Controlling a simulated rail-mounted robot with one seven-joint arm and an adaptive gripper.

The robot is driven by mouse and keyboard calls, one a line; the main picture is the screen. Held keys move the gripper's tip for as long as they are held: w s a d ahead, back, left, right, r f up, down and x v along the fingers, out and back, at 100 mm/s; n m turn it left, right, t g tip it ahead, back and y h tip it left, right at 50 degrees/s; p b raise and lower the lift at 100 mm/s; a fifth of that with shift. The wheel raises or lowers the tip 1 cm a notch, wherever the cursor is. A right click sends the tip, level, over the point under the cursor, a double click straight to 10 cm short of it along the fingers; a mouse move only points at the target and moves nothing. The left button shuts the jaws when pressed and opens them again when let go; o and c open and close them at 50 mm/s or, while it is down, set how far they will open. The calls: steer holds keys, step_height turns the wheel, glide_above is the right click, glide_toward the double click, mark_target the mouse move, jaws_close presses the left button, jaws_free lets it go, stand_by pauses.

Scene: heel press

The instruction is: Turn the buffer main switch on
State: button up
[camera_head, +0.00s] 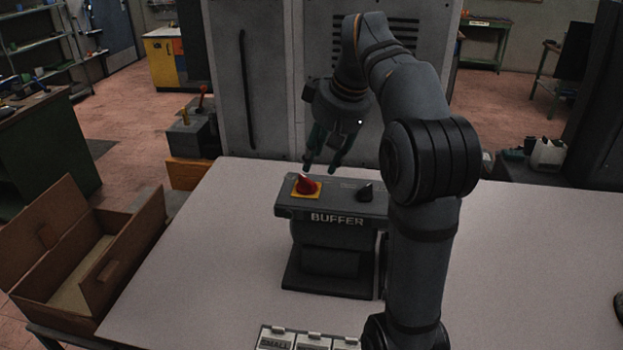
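The buffer control box (337,219) stands on the table, with the word BUFFER on its front. A red rotary switch (307,185) on a yellow plate sits on the left of its top. A black knob (366,191) sits on the right of its top. My gripper (322,169) hangs above and behind the box, pointing down, its two dark fingers apart with nothing between them. The fingertips are close to the red switch in the picture; I cannot tell if they touch it.
The pale table (210,265) is mostly clear around the box. Labelled bins (296,341) stand at the front edge. An open cardboard box (85,250) is at the left. A grey cabinet (270,80) stands behind the table. My arm hides part of the right side.

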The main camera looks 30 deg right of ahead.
mark_target(307, 182)
steer(key=x, duration=0.7)
steer(key=shift+w+a+b, duration=0.1)
steer(key=shift+b, duration=0.25)
steer(key=shift+c, duration=1)
jaws_close()
